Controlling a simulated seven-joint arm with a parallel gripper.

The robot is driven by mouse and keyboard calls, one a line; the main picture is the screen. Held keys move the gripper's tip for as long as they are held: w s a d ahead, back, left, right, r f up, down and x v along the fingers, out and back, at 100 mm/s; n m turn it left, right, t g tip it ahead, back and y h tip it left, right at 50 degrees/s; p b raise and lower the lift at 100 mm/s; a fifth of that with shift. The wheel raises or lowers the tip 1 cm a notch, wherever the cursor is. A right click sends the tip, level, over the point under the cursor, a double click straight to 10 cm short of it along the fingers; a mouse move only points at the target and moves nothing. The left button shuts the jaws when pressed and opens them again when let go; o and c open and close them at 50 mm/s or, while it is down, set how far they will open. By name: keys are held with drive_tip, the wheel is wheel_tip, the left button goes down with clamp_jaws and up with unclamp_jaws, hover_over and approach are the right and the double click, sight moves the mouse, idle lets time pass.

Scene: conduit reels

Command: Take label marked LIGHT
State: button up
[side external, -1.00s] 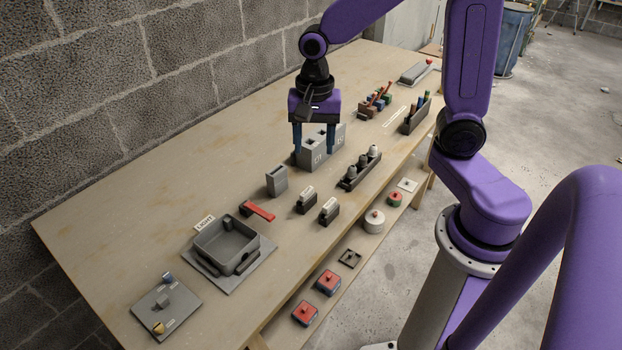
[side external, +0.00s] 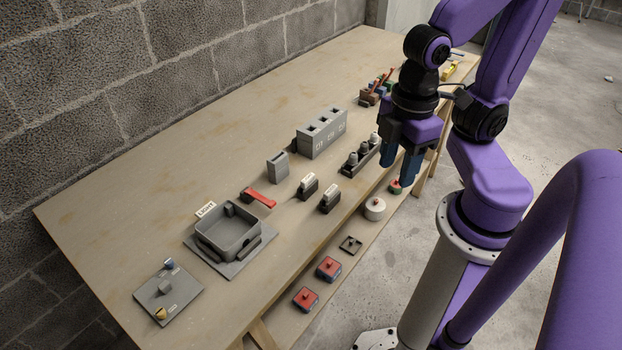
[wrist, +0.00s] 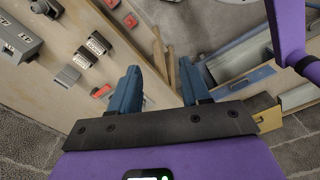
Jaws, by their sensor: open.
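A small white tag (side external: 205,210) with dark lettering that appears to read LIGHT lies behind the grey square tray (side external: 228,230). Two dark holders with white-topped labels, one at the back (side external: 308,186) and one in front (side external: 330,200), stand mid-table; their lettering is too small to read. They seem to show in the wrist view too, as dark pieces with pale lettering (wrist: 97,43). My gripper (side external: 397,176) is open and empty near the table's front edge, right of both holders. In the wrist view its blue fingers (wrist: 160,66) are spread apart with nothing between them.
A grey numbered block (side external: 322,135) and a rack of pegs (side external: 361,158) stand between the holders and the far end. A red-handled piece (side external: 258,197) lies beside the tray. Red-topped boxes (side external: 328,268) sit on a lower front shelf. The left rear tabletop is clear.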

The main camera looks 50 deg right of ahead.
idle(0.3)
drive_tip(key=m, duration=3.1)
hover_over(308, 177)
wheel_tip(308, 177, down, 4)
drive_tip(key=f, duration=0.9)
drive_tip(key=shift+s+a+f, duration=0.2)
drive_tip(key=shift+s+f, duration=0.15)
drive_tip(key=shift+w+d+f, duration=0.1)
drive_tip(key=shift+w+f, duration=0.05)
drive_tip(key=shift+f, duration=1.5)
drive_tip(key=shift+w+f, duration=0.15)
drive_tip(key=shift+f, duration=1.45)
clamp_jaws()
